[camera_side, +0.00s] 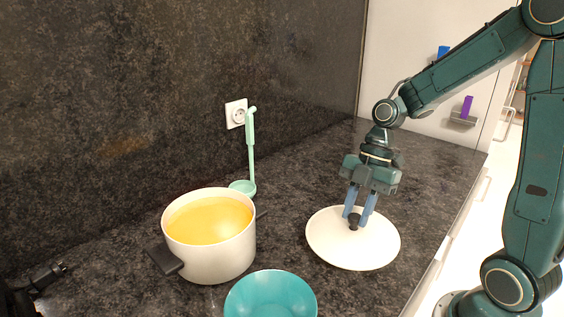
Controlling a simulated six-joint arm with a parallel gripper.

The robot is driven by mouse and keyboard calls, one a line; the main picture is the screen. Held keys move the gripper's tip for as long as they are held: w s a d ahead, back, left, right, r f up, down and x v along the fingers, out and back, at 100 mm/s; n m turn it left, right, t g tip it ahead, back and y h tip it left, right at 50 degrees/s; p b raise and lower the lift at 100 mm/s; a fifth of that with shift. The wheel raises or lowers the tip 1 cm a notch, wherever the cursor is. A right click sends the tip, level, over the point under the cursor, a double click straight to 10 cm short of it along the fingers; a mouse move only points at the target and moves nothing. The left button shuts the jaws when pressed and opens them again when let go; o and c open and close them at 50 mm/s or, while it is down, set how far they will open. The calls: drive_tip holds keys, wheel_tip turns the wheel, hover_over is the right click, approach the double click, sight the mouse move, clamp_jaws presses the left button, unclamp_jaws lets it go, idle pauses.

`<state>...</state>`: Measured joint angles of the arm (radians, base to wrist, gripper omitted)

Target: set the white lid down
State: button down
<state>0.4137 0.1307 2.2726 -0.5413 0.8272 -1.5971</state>
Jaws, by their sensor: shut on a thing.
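The white lid (352,249) is a round, shallow disc with a dark knob (354,220) at its middle. It is at or just above the dark counter, right of the pot; I cannot tell whether its rim touches the surface. My gripper (357,213) points down over the lid, its blue fingers shut on the knob. The fingers hide part of the knob. The white pot (208,262) stands open to the left, holding yellow-orange liquid (209,220).
A teal bowl (271,297) stands at the front, between pot and lid. A mint-green ladle (250,150) stands upright behind the pot, near a wall socket (236,113). The counter (310,180) is clear behind the lid; its edge runs along the right.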

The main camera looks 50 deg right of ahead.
sight(354, 230)
drive_tip(key=shift+f, duration=2.65)
drive_tip(key=shift+f, duration=0.15)
drive_tip(key=c, duration=1.2)
unclamp_jaws()
drive_tip(key=shift+o, duration=0.2)
drive_tip(key=v, duration=1.2)
drive_tip(key=shift+a, duration=0.1)
